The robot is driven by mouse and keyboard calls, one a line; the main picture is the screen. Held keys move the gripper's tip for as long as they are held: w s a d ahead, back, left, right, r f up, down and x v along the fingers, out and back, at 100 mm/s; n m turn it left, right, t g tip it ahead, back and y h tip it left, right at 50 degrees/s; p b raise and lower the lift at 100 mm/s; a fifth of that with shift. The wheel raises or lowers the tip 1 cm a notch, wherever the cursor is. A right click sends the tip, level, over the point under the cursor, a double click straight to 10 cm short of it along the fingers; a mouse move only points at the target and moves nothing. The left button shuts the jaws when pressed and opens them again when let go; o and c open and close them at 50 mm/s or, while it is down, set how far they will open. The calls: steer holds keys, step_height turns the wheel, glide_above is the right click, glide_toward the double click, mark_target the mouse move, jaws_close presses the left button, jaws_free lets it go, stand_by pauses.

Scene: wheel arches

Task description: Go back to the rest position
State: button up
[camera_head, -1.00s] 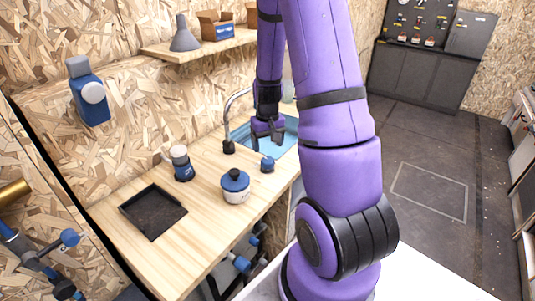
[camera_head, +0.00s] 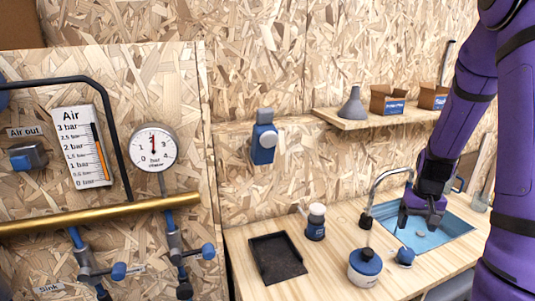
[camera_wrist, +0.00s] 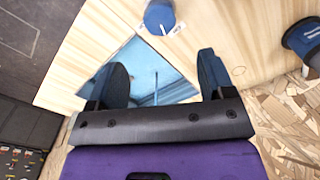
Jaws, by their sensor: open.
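My gripper (camera_head: 421,217) hangs over the blue sink (camera_head: 436,236) at the right of the head view. In the wrist view my gripper (camera_wrist: 160,78) has its two dark fingers spread wide apart, with nothing between them but the sink (camera_wrist: 155,72) below. My purple arm reaches in from the right edge of the head view. A small blue knob (camera_head: 405,256) on the worktop stands close to the gripper, apart from it.
A wooden worktop (camera_head: 330,262) holds a black tray (camera_head: 277,258), a blue-and-white jar (camera_head: 365,267), a blue bottle (camera_head: 316,222) and a curved tap (camera_head: 372,196). A shelf (camera_head: 390,121) carries a grey funnel (camera_head: 352,103) and boxes. Gauges and a brass pipe (camera_head: 100,214) fill the left.

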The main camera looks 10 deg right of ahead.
steer(key=s+a+r+n+t, duration=0.2)
steer(key=s+a+r, duration=0.1)
steer(key=a+r, duration=1.1)
steer(key=s+a+r+n+t, duration=0.1)
steer(key=s+a+r, duration=0.3)
steer(key=s+r, duration=0.2)
steer(key=s+a+r+n+t, duration=0.1)
steer(key=s+a+r+t, duration=0.1)
steer(key=s+a+r, duration=0.2)
steer(key=s+r, duration=0.2)
steer(key=s, duration=0.2)
steer(key=shift+s+n, duration=0.25)
steer(key=shift+n, duration=0.05)
steer(key=shift+w+a+r, duration=0.1)
stand_by(4.4)
